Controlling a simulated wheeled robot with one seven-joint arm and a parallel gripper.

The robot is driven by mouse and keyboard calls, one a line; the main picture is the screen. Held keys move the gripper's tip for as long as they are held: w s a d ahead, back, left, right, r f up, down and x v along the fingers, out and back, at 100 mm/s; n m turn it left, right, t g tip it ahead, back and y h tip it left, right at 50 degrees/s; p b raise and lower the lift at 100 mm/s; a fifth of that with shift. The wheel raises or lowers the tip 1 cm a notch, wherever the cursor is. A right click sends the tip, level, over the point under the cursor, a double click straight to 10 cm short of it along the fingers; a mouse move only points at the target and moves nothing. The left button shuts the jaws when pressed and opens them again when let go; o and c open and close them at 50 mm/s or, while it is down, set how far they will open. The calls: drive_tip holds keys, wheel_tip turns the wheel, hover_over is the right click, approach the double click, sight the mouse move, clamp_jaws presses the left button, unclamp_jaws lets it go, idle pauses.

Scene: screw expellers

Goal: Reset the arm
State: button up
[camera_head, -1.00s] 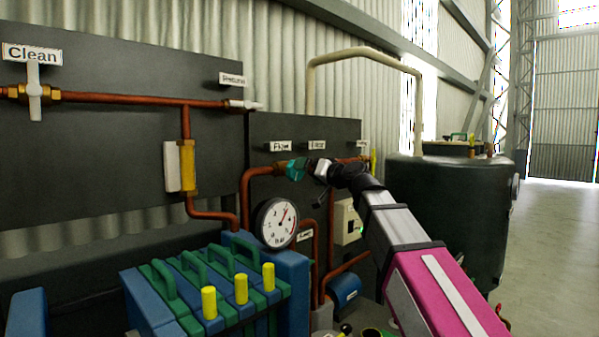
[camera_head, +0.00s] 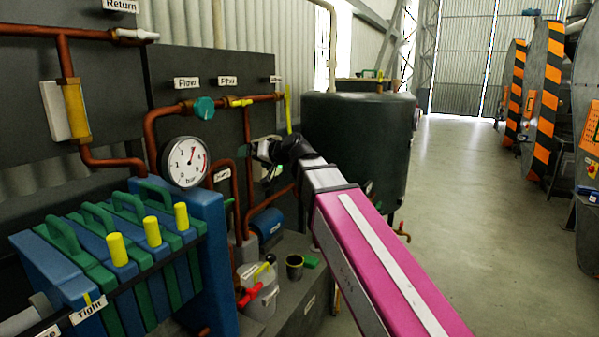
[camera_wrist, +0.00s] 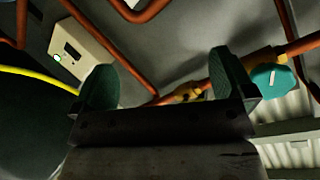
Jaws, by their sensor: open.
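My gripper (camera_head: 262,153) is at the end of my pink and grey arm, in front of the dark panel, below the copper pipe. In the wrist view its two green-padded fingers (camera_wrist: 168,80) stand wide apart with nothing between them. The teal knob (camera_head: 204,108) on the copper pipe is above and left of my gripper in the head view, apart from it. The knob also shows in the wrist view (camera_wrist: 273,77), beyond the right finger.
A pressure gauge (camera_head: 185,162) and a blue-green filter press (camera_head: 120,235) stand at the left. A dark tank (camera_head: 355,135) is behind my arm. The floor at the right is open.

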drive_tip(key=w+d+f+m+g+h, duration=0.1)
drive_tip(key=d+f+h, duration=0.1)
drive_tip(key=d+f, duration=0.5)
drive_tip(key=d+f+m+h, duration=0.1)
drive_tip(key=d+f+h, duration=0.15)
drive_tip(key=f, duration=0.75)
drive_tip(key=s+d+f+m+g+h, duration=0.1)
drive_tip(key=s+d+f+g+h, duration=0.2)
drive_tip(key=s+d+f, duration=0.4)
drive_tip(key=s+d+f+m+g+h, duration=0.2)
drive_tip(key=s+d+f, duration=0.5)
drive_tip(key=d+f, duration=1.2)
wheel_tip(320, 180, down, 4)
drive_tip(key=shift+s+r+g+h, duration=0.1)
drive_tip(key=shift+s+g+h, duration=0.05)
drive_tip(key=shift+g+h, duration=0.95)
idle(0.6)
